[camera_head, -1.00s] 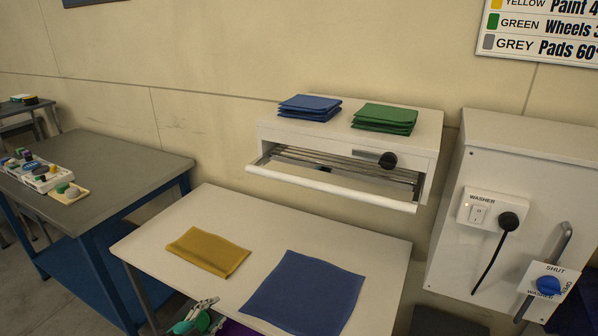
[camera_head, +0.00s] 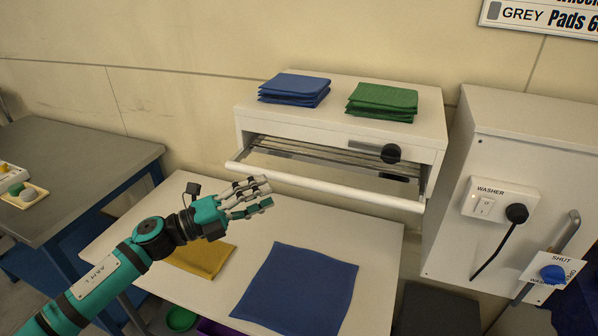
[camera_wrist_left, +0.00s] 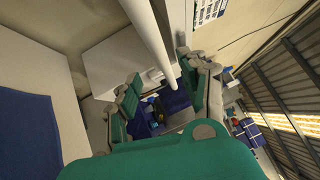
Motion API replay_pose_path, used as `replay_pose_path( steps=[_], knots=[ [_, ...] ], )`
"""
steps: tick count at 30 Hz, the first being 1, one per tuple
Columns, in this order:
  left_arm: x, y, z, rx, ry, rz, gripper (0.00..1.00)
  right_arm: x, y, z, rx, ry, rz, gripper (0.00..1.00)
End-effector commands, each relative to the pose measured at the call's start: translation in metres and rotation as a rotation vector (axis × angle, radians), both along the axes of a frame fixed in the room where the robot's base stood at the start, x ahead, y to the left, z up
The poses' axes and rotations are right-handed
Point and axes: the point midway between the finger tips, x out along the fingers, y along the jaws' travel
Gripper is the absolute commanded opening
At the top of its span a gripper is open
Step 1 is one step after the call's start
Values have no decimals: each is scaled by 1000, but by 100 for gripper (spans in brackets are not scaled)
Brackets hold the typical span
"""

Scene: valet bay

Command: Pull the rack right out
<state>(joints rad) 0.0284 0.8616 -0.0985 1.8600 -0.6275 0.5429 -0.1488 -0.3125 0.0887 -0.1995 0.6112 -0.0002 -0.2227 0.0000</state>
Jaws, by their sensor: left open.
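The rack (camera_head: 322,161) has metal rods and sits partly out of the front of a white cabinet (camera_head: 275,123). A white bar (camera_head: 335,189) runs across the rack's front. My left gripper (camera_head: 266,193) is open at the left part of this bar, its fingers pointing right and overlapping the bar in the head view. In the left wrist view the bar (camera_wrist_left: 150,38) reaches down toward the space between the open fingers (camera_wrist_left: 163,98). I cannot tell whether they touch it. My right gripper is not in view.
A blue cloth (camera_head: 298,285) and a yellow cloth (camera_head: 203,259) lie on the white table below. Folded blue (camera_head: 294,90) and green (camera_head: 382,101) cloths lie on the cabinet. A black knob (camera_head: 391,153) is on its front. A washer box (camera_head: 520,170) stands right.

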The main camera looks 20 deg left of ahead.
Motion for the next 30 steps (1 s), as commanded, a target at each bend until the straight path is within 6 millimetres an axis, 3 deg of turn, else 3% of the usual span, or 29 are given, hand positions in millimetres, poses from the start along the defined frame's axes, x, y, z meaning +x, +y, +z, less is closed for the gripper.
replay_pose_path(
  steps=[1,12,26,30],
  knots=[
    [9,-9,9,-4,-3,0,44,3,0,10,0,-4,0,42],
    [52,-56,15,-2,-1,2,44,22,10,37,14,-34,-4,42],
    [60,-65,14,0,0,1,44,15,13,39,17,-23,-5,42],
    [60,-65,14,-1,1,1,25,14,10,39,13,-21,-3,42]
  ],
)
